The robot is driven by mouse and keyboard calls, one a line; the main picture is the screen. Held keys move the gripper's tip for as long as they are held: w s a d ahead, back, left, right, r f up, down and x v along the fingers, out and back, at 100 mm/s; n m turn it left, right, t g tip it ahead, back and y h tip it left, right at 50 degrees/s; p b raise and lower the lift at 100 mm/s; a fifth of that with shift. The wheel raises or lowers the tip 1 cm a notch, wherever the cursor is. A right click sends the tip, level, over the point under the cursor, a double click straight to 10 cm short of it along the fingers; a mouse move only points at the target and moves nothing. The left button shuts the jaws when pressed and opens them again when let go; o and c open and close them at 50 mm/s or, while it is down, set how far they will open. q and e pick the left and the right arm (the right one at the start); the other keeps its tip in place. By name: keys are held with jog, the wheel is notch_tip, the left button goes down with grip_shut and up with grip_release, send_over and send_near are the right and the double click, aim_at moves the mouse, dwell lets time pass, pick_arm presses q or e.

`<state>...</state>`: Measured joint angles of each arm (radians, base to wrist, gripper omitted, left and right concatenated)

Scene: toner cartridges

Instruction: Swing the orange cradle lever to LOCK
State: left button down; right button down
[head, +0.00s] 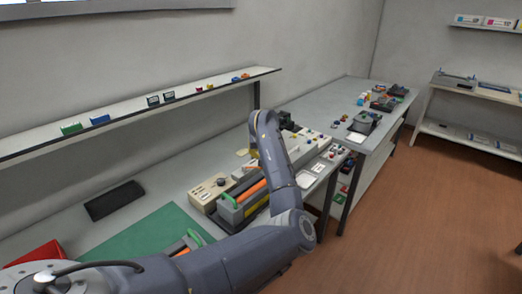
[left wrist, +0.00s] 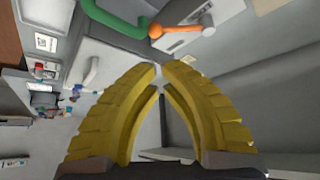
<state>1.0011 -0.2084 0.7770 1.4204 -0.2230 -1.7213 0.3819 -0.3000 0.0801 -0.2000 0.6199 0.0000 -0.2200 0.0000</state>
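The orange lever (left wrist: 180,29) shows in the left wrist view, with a ball at its left end and its right end on a pale grey body. A green curved handle (left wrist: 118,18) ends close beside the ball. My left gripper (left wrist: 160,73) has yellow fingers whose tips come together just below the lever, with only a thin gap and nothing visible between them. The tips look apart from the lever. In the head view my left arm hides much of the work area, and I cannot clearly make out the lever. My right gripper is not in view.
In the head view, a grey unit with an orange strip (head: 252,191) and a green handle (head: 228,200) stands beside a beige box (head: 207,194). A green mat (head: 150,236) and black tray (head: 114,200) lie left. A long shelf (head: 140,108) runs along the wall.

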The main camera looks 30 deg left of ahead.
aim_at(257, 167)
pick_arm(q)
jog(key=shift+v, duration=1.05)
jog(key=c, duration=1.8)
grip_release()
jog(key=shift+s+d+r, duration=0.1)
jog(key=shift+s+r, duration=0.1)
jog(key=shift+r, duration=0.4)
jog(key=shift+o, duration=1)
jog(key=w+a+r, duration=0.1)
jog(key=a+r, duration=0.2)
jog(key=r, duration=0.2)
jog(key=shift+w+a+r+m+t, duration=0.2)
jog(key=shift+w+r+m+t, duration=0.1)
jog(key=shift+t, duration=0.1)
jog(key=s+d+m+g+h, duration=0.3)
jog(key=m+g, duration=0.1)
jog(key=m, duration=1.4)
jog(key=x, duration=1.1)
jog(key=a+x, duration=0.1)
jog(key=x, duration=0.4)
jog(key=shift+s+f, duration=0.2)
jog(key=shift+f, duration=0.05)
grip_shut()
